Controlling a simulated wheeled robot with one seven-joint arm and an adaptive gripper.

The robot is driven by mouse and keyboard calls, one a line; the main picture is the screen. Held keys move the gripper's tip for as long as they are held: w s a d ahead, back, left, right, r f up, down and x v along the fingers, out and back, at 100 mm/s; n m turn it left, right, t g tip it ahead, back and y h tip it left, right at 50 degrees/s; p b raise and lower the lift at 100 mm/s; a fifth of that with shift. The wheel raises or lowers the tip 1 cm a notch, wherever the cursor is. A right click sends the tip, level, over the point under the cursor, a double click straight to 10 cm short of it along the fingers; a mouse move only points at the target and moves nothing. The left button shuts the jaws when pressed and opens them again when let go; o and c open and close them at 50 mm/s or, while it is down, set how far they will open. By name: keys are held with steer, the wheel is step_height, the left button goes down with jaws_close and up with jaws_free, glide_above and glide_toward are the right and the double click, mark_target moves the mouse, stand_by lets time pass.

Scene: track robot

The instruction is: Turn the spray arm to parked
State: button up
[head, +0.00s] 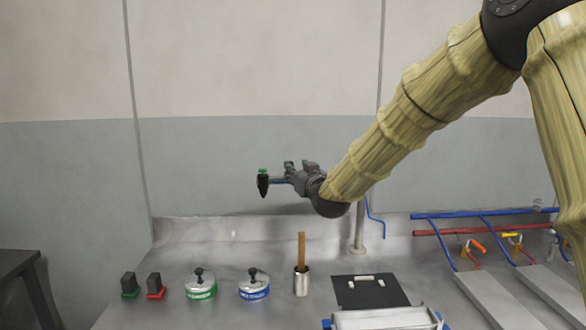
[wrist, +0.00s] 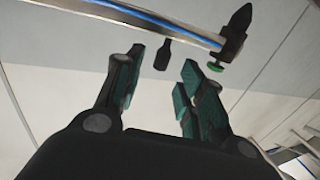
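The spray arm shows in the wrist view as a metal bar (wrist: 150,18) with a blue line along it. It ends in a black spray head (wrist: 233,35) with a green part. A short dark grip (wrist: 163,55) hangs from the bar. In the head view the black head (head: 263,184) is raised above the counter, and most of the bar is hidden behind my arm. My gripper (wrist: 163,68) is open, its fingers apart. The dark grip appears between and beyond the fingertips, with no clear contact. My gripper (head: 299,173) is just right of the spray head in the head view.
A grey post (head: 358,228) with a blue hose (head: 373,215) stands behind my arm. On the counter are two lidded pots (head: 254,290), a metal cup (head: 301,283) with a wooden stick, and a black mat (head: 350,294). Red and blue pipes (head: 465,231) run at right. Air left of the spray head is clear.

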steer(key=shift+v, duration=2.6)
